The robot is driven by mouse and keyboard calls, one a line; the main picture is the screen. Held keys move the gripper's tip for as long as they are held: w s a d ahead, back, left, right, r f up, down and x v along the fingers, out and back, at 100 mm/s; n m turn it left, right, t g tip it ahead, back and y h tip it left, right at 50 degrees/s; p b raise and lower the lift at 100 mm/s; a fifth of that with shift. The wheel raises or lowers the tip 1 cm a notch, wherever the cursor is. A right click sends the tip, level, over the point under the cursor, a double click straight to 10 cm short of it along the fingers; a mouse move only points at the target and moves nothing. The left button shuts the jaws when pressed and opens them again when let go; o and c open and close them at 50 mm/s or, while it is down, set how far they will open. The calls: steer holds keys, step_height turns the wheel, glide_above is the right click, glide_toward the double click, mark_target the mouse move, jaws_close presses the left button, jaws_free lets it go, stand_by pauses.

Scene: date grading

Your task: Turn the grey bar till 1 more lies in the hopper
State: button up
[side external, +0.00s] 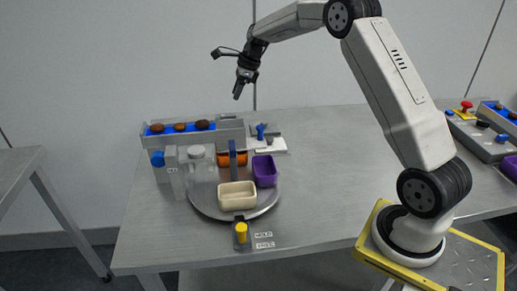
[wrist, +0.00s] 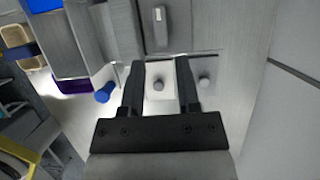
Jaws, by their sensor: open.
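My gripper (side external: 238,92) hangs in the air above the back of the table, fingers pointing down. In the wrist view my gripper (wrist: 160,75) is open, with nothing held between its two dark fingers. A grey bar (wrist: 155,28) with a white mark on one end lies on a grey panel beyond the fingertips. Three dark brown dates (side external: 179,127) lie on the blue belt (side external: 168,130) at the back left. I cannot tell which part is the hopper or what it holds.
A round turntable (side external: 207,212) carries a cream tray (side external: 237,203), a purple tray (side external: 265,180) and an orange one (side external: 240,160). A blue-handled lever (side external: 261,131) stands behind. A yellow knob (side external: 241,230) with labels is at the front. The table's right middle is clear.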

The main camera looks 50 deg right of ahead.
mark_target(228, 115)
steer(key=shift+f, duration=0.35)
steer(key=shift+x, duration=3.9)
jaws_close()
